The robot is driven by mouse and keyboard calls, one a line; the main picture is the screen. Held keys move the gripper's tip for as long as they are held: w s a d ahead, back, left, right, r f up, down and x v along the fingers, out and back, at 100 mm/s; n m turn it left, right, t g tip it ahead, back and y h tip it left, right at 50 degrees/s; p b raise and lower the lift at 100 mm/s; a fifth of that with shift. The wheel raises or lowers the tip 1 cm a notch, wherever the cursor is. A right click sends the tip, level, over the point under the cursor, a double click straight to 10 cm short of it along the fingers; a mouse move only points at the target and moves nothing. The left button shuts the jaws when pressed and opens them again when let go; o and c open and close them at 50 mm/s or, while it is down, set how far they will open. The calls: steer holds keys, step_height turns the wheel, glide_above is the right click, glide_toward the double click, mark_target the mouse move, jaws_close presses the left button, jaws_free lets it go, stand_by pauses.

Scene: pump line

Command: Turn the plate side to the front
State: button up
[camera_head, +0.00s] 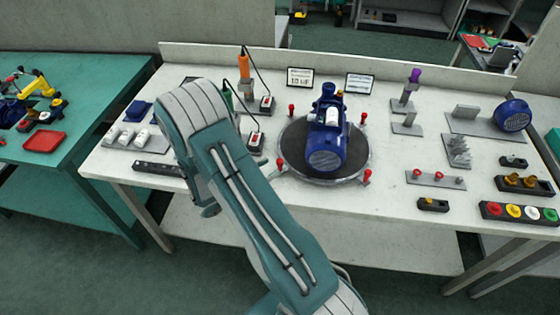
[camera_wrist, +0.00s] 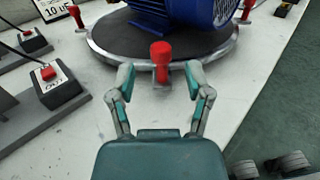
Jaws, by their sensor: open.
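A round turntable with a dark top and metal rim (camera_head: 310,180) stands on the white bench, and its rim (camera_wrist: 115,62) also shows in the wrist view. A blue motor (camera_head: 328,140) sits on it, its ribbed round end facing the bench front in the head view; its lower part (camera_wrist: 195,12) shows in the wrist view. Red-topped posts (camera_head: 367,177) stand around the rim. In the wrist view my gripper (camera_wrist: 160,80) is open, its fingers on either side of one red post (camera_wrist: 160,58), with gaps visible. My arm hides the gripper in the head view.
Two boxes with red buttons (camera_head: 256,140) stand left of the turntable; one (camera_wrist: 50,85) is left of my gripper. Several fixtures (camera_head: 459,150) and a button strip (camera_head: 518,212) lie to the right. Bare bench (camera_head: 330,205) lies before the turntable.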

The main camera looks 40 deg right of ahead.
mark_target(280, 160)
steer(key=shift+s+d, duration=0.15)
steer(key=shift+d, duration=1.75)
steer(key=shift+d, duration=0.1)
jaws_close()
